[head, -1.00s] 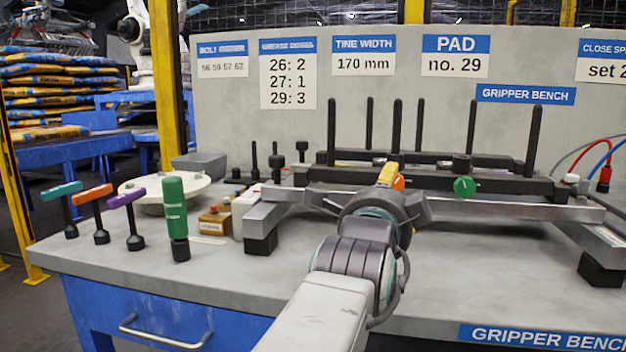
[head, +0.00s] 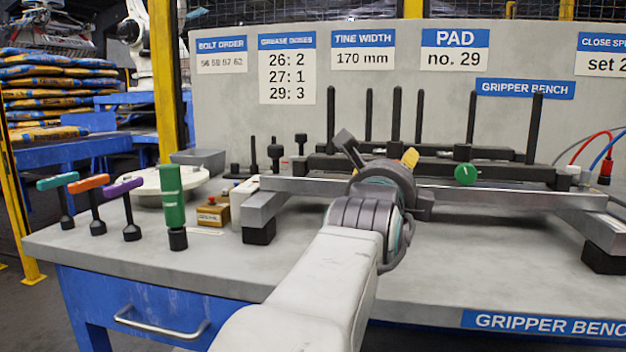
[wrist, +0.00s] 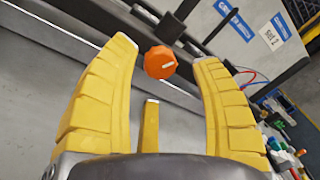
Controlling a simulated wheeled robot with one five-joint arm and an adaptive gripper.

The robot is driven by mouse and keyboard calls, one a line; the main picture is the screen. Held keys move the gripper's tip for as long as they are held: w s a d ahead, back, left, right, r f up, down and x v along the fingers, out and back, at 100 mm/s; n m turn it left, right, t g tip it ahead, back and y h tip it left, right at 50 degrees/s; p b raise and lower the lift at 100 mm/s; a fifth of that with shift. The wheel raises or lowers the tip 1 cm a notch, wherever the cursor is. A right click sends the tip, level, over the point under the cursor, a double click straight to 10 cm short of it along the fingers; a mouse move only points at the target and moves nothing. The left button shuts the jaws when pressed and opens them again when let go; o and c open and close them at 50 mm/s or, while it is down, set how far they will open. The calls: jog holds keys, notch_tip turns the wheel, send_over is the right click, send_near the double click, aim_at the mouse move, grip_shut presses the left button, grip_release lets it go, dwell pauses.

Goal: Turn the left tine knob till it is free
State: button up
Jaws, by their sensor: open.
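The left tine knob is orange with a pale mark on its face; in the wrist view the orange knob (wrist: 159,62) lies between my two yellow fingertips. My gripper (wrist: 165,50) is open around it, with a gap visible on each side. Whether the knob sits fully within finger depth is hard to tell. In the head view my gripper (head: 408,159) is in front of the tine bar's left part, and the orange knob is hidden behind it. The green knob (head: 466,174) shows on the same dark bar (head: 515,173) to the right.
Upright dark tines (head: 331,118) stand along the bars. The silver frame (head: 500,197) crosses the bench below. T-handle tools (head: 129,212) and a green-handled tool (head: 173,205) stand at the left. Red and blue hoses (head: 605,150) are at the right. The bench front is clear.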

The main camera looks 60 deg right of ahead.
jog(key=shift+w+d+b, duration=0.2)
jog(key=shift+d+b, duration=0.05)
jog(key=shift+d, duration=0.7)
jog(key=shift+w+d+b, duration=0.15)
jog(key=shift+d+b, duration=0.1)
jog(key=shift+d, duration=0.65)
jog(key=shift+c, duration=0.3)
grip_shut()
jog(key=shift+f+n+b, duration=0.1)
jog(key=shift+n+b, duration=0.2)
jog(key=shift+n, duration=0.6)
jog(key=shift+n+h, duration=0.3)
jog(key=shift+n, duration=1.1)
